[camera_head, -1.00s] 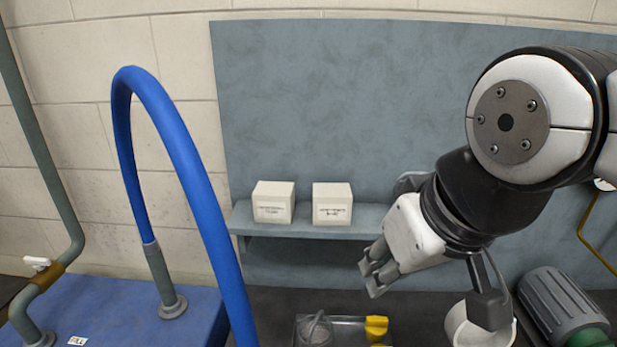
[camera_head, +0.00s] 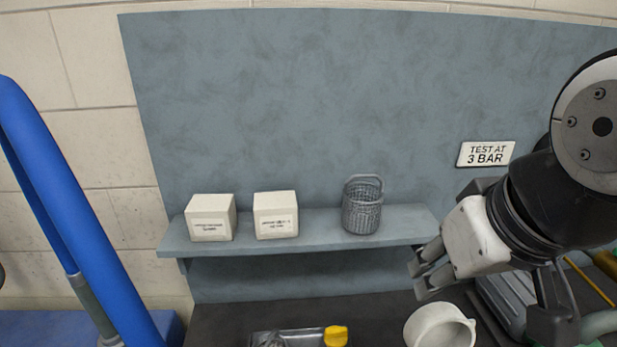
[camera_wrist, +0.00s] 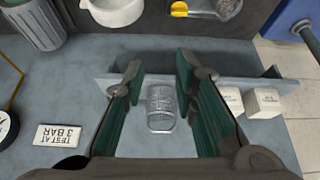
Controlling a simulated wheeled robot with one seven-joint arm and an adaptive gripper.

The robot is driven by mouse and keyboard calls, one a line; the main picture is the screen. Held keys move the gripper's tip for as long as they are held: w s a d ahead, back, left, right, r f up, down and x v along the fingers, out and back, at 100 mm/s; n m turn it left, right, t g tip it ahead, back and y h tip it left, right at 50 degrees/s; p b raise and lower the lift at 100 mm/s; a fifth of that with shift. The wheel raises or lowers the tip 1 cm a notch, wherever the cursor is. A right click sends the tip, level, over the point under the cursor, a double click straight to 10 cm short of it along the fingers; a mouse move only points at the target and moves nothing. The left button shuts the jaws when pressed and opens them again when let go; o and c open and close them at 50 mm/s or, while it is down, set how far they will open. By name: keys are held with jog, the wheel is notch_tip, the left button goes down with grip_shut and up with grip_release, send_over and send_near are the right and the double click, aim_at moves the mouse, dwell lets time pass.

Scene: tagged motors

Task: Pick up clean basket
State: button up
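A small grey mesh basket (camera_head: 362,207) with a raised handle stands upright on the wall shelf, to the right of two white boxes. My gripper (camera_head: 424,274) is to the right of the basket and lower in the head picture, apart from it. In the wrist view the basket (camera_wrist: 160,109) shows in the gap between the two green-lined fingers of my gripper (camera_wrist: 160,70). The fingers are spread wide with nothing held. A label on the basket cannot be made out.
Two white labelled boxes (camera_head: 243,216) stand on the shelf (camera_head: 320,224) left of the basket. Below are a clear tray with a yellow part (camera_head: 336,336), a white cup (camera_head: 438,326) and a ribbed grey cylinder (camera_wrist: 33,30). A blue pipe (camera_head: 75,215) rises at left.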

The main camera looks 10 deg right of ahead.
dwell(0.4)
jog(key=o, duration=0.8)
jog(key=shift+w+a+r, duration=0.1)
jog(key=shift+w+r, duration=0.1)
jog(key=o, duration=0.7)
jog(key=w, duration=0.1)
jog(key=w+r+n+p, duration=0.1)
jog(key=shift+w+a+r+g+y, duration=0.2)
jog(key=shift+w+r+g+y, duration=0.1)
jog(key=n+y+p, duration=0.4)
jog(key=n, duration=0.3)
send_near(379, 189)
jog(key=a, duration=0.2)
jog(key=shift+n, duration=0.3)
jog(key=b+x, duration=0.1)
jog(key=x, duration=0.1)
jog(key=b+x, duration=0.1)
jog(key=x, duration=0.2)
jog(key=s+b+x, duration=0.1)
jog(key=x, duration=0.2)
jog(key=shift+d+f, duration=0.2)
jog(key=shift+f, duration=0.15)
jog(key=shift+b+x, duration=1.3)
jog(key=shift+x, duration=1.7)
jog(key=shift+s, duration=0.25)
